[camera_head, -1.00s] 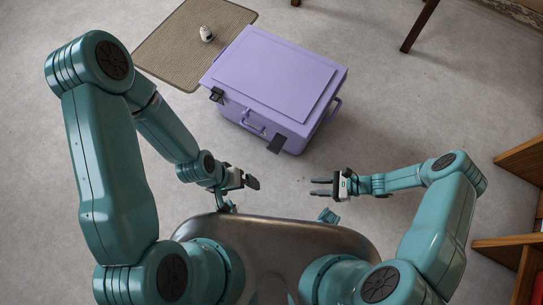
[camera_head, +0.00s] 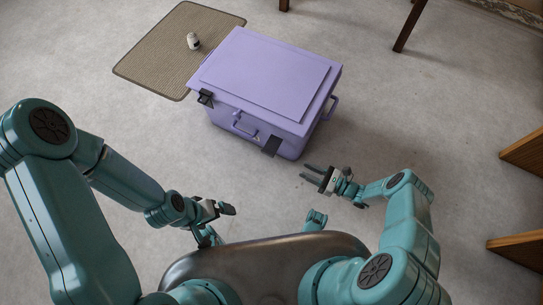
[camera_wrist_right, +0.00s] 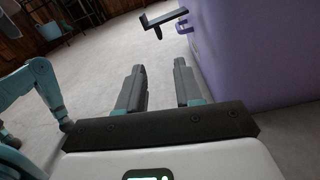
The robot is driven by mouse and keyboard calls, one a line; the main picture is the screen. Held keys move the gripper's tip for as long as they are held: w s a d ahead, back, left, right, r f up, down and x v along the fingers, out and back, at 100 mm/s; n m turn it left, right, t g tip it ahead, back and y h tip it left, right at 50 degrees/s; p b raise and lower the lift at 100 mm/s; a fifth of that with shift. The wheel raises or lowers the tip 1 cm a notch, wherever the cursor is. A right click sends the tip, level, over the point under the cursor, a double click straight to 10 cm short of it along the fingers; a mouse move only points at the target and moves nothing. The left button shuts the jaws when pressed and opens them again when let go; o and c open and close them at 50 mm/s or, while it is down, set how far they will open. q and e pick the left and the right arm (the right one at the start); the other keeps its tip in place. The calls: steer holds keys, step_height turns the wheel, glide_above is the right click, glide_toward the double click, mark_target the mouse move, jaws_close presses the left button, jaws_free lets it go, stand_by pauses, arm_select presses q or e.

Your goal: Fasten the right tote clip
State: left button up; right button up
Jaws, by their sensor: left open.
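The purple tote (camera_head: 258,80) stands on the floor with its lid on. The left tote clip (camera_head: 206,97) is black and sits at the left of its front. The right tote clip (camera_head: 271,146) is a dark flap at the right of the front, tilted outward. My right gripper (camera_head: 304,172) is open and empty, a little right of and below that clip, apart from it. Its spread fingers (camera_wrist_right: 158,84) show in the right wrist view, where a black clip (camera_wrist_right: 163,20) juts from the tote; I cannot tell which. My left gripper (camera_head: 229,209) is open, away from the tote.
A woven mat (camera_head: 165,55) with a small white object (camera_head: 193,41) lies behind left. Wooden shelving (camera_head: 525,152) stands at the right and dark furniture legs (camera_head: 408,27) at the back. The front handle (camera_head: 243,126) sits between the clips. Floor between tote and base is clear.

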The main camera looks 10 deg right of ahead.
steer(key=b+x, duration=0.2)
steer(key=x, duration=1.2)
steer(key=shift+a, duration=0.1)
steer(key=shift+w, duration=0.1)
jaws_close()
